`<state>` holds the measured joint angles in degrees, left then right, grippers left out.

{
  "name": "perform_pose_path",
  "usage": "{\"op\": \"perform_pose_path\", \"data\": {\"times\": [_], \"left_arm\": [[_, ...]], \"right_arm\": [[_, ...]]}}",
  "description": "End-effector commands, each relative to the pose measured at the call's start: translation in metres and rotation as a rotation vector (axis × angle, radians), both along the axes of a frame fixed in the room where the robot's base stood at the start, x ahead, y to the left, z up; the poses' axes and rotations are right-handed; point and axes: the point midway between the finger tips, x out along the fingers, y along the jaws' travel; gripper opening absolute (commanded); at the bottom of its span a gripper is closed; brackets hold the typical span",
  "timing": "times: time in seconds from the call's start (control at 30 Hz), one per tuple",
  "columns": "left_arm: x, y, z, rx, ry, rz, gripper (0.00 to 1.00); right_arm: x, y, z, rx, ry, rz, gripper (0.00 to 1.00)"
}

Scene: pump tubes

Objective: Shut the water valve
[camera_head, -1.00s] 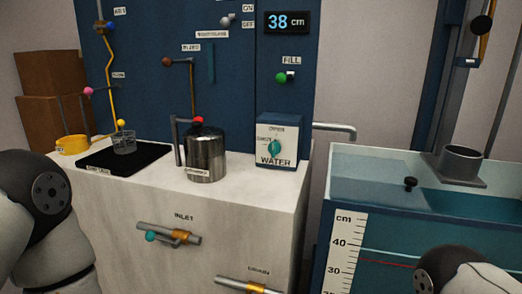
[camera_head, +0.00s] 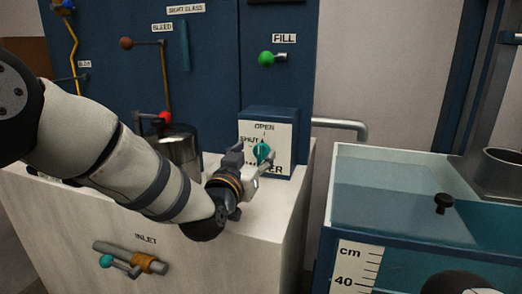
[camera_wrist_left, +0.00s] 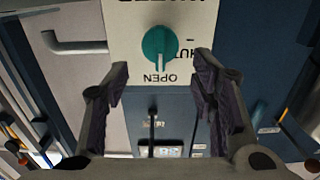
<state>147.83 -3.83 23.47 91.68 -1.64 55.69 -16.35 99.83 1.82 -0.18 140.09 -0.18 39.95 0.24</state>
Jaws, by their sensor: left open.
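The water valve is a teal round knob (camera_head: 261,152) on the white label plate of a blue box (camera_head: 272,117) on the bench, marked OPEN, SHUT and WATER. In the left wrist view the picture is upside down, and the knob (camera_wrist_left: 158,44) has a white pointer line directed at the OPEN label. My left gripper (camera_head: 254,163) is open and empty in front of the knob. In the left wrist view its two fingers (camera_wrist_left: 162,78) are spread on either side of the knob's line, apart from it. My right gripper is not in view.
A steel canister (camera_head: 183,150) stands behind my left arm. A green FILL knob (camera_head: 266,58) is on the panel above. A grey pipe (camera_head: 342,123) sticks out right of the box. A water tank (camera_head: 390,185) stands to the right. An INLET valve (camera_head: 131,260) is on the bench front.

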Motion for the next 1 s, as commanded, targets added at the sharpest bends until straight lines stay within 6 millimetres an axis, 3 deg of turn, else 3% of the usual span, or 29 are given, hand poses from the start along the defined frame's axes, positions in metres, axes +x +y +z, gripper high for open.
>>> {"op": "perform_pose_path", "data": {"times": [0.2, 0.57, 0.6, 0.8, 1.0], "left_arm": [[0.037, -0.012, -0.004, -0.001, 0.003, 0.0, 0.52], [0.046, -0.015, -0.001, 0.0, 0.002, 0.0, 0.52], [0.047, -0.015, -0.001, 0.0, 0.002, 0.0, 0.49], [0.046, -0.015, -0.001, 0.0, 0.002, 0.0, 0.06], [0.046, -0.015, -0.001, -0.006, 0.004, 0.0, 0.06]], "right_arm": [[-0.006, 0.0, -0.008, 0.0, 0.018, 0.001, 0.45], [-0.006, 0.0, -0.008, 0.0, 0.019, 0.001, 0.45], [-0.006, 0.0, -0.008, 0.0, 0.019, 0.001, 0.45], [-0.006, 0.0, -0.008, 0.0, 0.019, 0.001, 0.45], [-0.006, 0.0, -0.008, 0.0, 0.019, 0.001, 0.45]]}}
